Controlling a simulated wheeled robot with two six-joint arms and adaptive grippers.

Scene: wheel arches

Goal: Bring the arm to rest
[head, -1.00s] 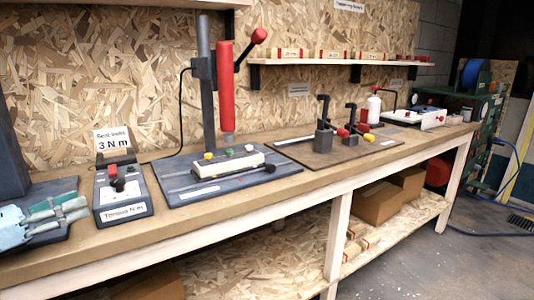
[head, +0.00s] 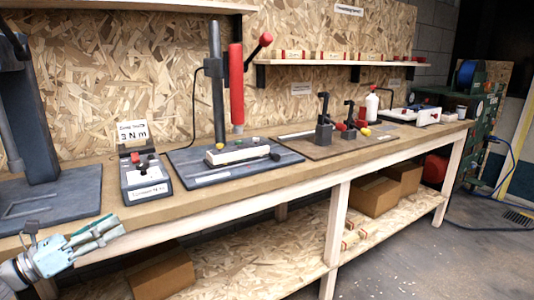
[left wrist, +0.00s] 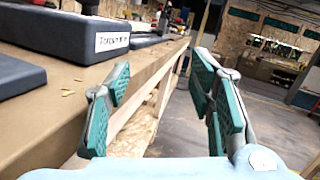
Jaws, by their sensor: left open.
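My left gripper (head: 98,236) is at the lower left of the head view, in front of the workbench (head: 150,212) near its front edge. Its light blue body and green-padded fingers point right. In the left wrist view the two fingers (left wrist: 165,108) stand wide apart with nothing between them. The bench edge and the floor show beyond them. My right gripper is in neither view.
A torque tester (head: 146,180) with a "3 N m" sign stands on the bench. Right of it is a grey base plate (head: 190,162) with a red-handled press (head: 236,85). Cardboard boxes (head: 160,272) sit on the lower shelf. Floor (head: 420,265) is clear at right.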

